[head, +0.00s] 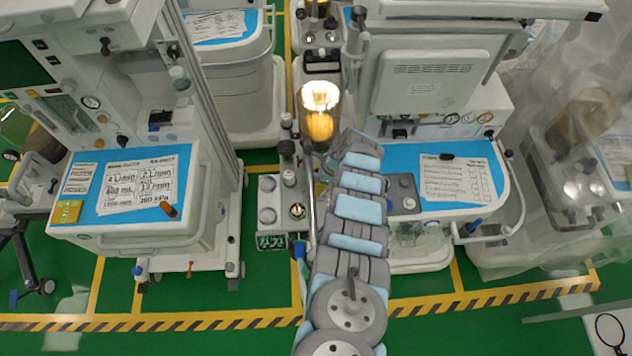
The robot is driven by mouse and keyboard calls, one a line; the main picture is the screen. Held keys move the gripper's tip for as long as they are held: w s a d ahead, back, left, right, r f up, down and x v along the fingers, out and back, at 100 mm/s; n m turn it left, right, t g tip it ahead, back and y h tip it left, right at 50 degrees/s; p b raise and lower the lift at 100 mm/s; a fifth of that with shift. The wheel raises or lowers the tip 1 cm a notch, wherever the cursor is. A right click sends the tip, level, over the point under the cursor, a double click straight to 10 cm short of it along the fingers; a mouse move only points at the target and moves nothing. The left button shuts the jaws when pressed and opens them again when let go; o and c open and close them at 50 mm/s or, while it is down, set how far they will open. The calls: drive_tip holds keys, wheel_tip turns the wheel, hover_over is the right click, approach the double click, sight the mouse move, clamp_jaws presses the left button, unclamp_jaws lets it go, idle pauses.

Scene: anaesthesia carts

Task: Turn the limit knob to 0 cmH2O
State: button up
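My arm reaches up the middle of the head view, and its far end is beside the right-hand cart. I cannot make out the fingers of my gripper there, nor whether they touch anything. Left of my arm stands a grey panel (268,222) with several round knobs and a small green-lit display (271,242). A pale round knob (289,178) sits near its top right, and a dial (297,210) is below that. Which of these is the limit knob, and its setting, are too small to read.
A left cart (205,215) carries a blue mat with a handwritten sheet (140,188) and a brown-tipped item (168,209). A right cart holds another sheet (458,182). A lit amber cylinder (319,125) stands above the panel. A plastic-draped cart (570,190) is far right.

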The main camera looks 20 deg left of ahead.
drive_tip(key=c, duration=1.2)
drive_tip(key=shift+f+b, duration=0.15)
drive_tip(key=shift+b, duration=0.4)
